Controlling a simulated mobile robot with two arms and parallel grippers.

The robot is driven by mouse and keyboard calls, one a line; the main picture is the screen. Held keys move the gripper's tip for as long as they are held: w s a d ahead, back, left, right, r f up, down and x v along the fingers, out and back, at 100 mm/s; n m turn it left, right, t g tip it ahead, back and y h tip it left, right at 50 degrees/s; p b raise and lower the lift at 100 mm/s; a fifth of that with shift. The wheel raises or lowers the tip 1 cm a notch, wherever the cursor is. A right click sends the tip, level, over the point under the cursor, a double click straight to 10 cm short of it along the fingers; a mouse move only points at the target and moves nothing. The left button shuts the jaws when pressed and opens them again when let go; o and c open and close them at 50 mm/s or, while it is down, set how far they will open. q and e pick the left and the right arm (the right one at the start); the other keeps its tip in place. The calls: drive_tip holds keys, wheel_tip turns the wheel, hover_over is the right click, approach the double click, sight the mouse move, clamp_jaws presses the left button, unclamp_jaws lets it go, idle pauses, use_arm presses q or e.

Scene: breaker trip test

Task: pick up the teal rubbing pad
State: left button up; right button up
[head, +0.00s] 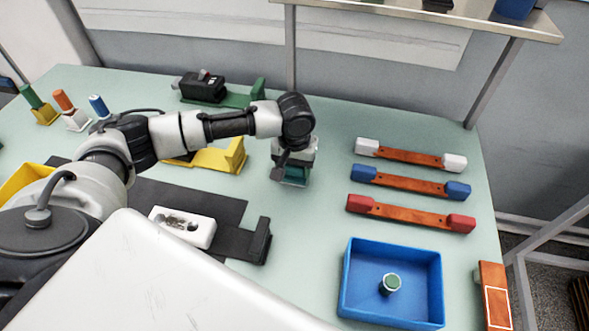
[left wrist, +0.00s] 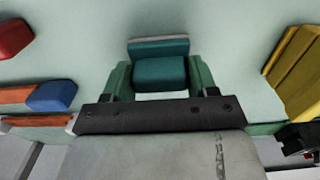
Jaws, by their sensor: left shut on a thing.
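The teal rubbing pad (left wrist: 160,71) sits between the two fingers of my left gripper (left wrist: 160,80) in the left wrist view. A darker teal part with a pale upper edge (left wrist: 158,46) shows just beyond it. In the head view my left gripper (head: 293,167) points down over the middle of the table, shut on the teal pad (head: 296,175), which is partly hidden by the gripper. I cannot tell whether the pad touches the table. My right gripper is not in view.
Right of the gripper lie orange bars with white (head: 410,154), blue (head: 411,181) and red (head: 411,213) ends. A blue tray (head: 350,290) holding a green-topped piece stands in front. A yellow holder (head: 222,158) and a black-and-green device (head: 205,88) are to the left.

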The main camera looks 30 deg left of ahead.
use_arm(q)
drive_tip(key=shift+r, duration=0.15)
wheel_tip(320, 180, up, 4)
drive_tip(key=shift+r, duration=0.1)
drive_tip(key=s+d+r, duration=0.5)
drive_tip(key=d+r, duration=0.1)
drive_tip(key=d, duration=0.4)
drive_tip(key=shift+d+r+b, duration=0.25)
drive_tip(key=shift+r+b, duration=0.05)
drive_tip(key=shift+b, duration=0.15)
drive_tip(key=o, duration=0.4)
drive_tip(key=shift+s, duration=0.1)
drive_tip(key=c, duration=0.3)
drive_tip(key=s+a+f+m, duration=0.2)
drive_tip(key=s+a+f, duration=0.1)
drive_tip(key=s+a, duration=0.2)
drive_tip(key=shift+s+a+m, duration=0.3)
drive_tip(key=shift+s+m, duration=0.1)
drive_tip(key=shift+s, duration=0.25)
